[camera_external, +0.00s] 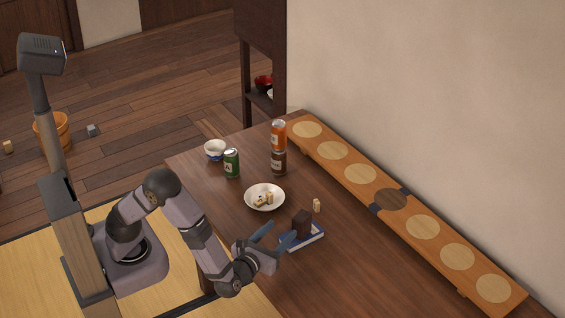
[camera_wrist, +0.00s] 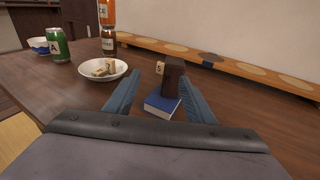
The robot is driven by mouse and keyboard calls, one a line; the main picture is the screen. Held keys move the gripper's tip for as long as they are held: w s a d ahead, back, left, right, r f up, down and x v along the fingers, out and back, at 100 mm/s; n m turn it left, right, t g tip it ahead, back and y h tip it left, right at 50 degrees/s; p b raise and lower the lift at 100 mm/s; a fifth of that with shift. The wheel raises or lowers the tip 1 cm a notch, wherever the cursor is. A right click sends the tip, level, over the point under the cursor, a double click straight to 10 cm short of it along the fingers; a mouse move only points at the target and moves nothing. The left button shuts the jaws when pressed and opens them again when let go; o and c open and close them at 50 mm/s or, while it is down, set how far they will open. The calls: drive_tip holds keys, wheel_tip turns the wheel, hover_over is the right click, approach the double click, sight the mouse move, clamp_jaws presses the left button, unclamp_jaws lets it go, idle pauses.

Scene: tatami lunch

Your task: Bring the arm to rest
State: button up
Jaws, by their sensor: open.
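My gripper (camera_external: 268,238) is open, low over the near part of the wooden table (camera_external: 341,282). In the wrist view its two blue fingers (camera_wrist: 160,98) stand apart on either side of a blue book (camera_wrist: 161,105) and a dark brown block (camera_wrist: 174,78). The block (camera_external: 301,221) stands upright on the book (camera_external: 304,240) in the external view. Nothing shows held between the fingers. I cannot tell whether a finger touches the book or block.
A white plate (camera_external: 252,203) with small pale blocks (camera_external: 264,199) lies behind. A pale block (camera_external: 316,205) stands beside the book. A green can (camera_external: 232,163), an orange can (camera_external: 278,134) on a brown can (camera_external: 279,162), and a bowl (camera_external: 215,150) stand farther back. A raised plank (camera_external: 375,192) lines the wall.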

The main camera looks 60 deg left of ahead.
drive_tip(key=s+a+g+p, duration=0.1)
drive_tip(key=s, duration=0.1)
drive_tip(key=s+a+f+n+g+p, duration=0.1)
drive_tip(key=s+g, duration=0.1)
drive_tip(key=s, duration=0.1)
drive_tip(key=s+a+f+g+p, duration=0.1)
drive_tip(key=s+a+g, duration=0.1)
drive_tip(key=shift+s+f+n, duration=0.15)
drive_tip(key=shift+s+n, duration=0.1)
drive_tip(key=shift+n, duration=0.05)
drive_tip(key=s+a+f+n+g+h+p, duration=0.1)
drive_tip(key=s+f+n+g+p, duration=0.15)
drive_tip(key=s+g, duration=0.45)
drive_tip(key=s+a+f+n+g+h+b, duration=0.1)
drive_tip(key=a+f+n+g+h+b, duration=0.2)
drive_tip(key=a+n, duration=0.75)
drive_tip(key=s+a+f+n+h+b, duration=0.1)
drive_tip(key=a+f+n+h+b, duration=0.4)
drive_tip(key=n, duration=1.1)
wheel_tip(320, 180, up, 23)
drive_tip(key=y+p, duration=0.1)
drive_tip(key=p, duration=2.1)
drive_tip(key=shift+a+r+y, duration=0.15)
drive_tip(key=shift+a+y, duration=0.25)
drive_tip(key=shift+a, duration=0.05)
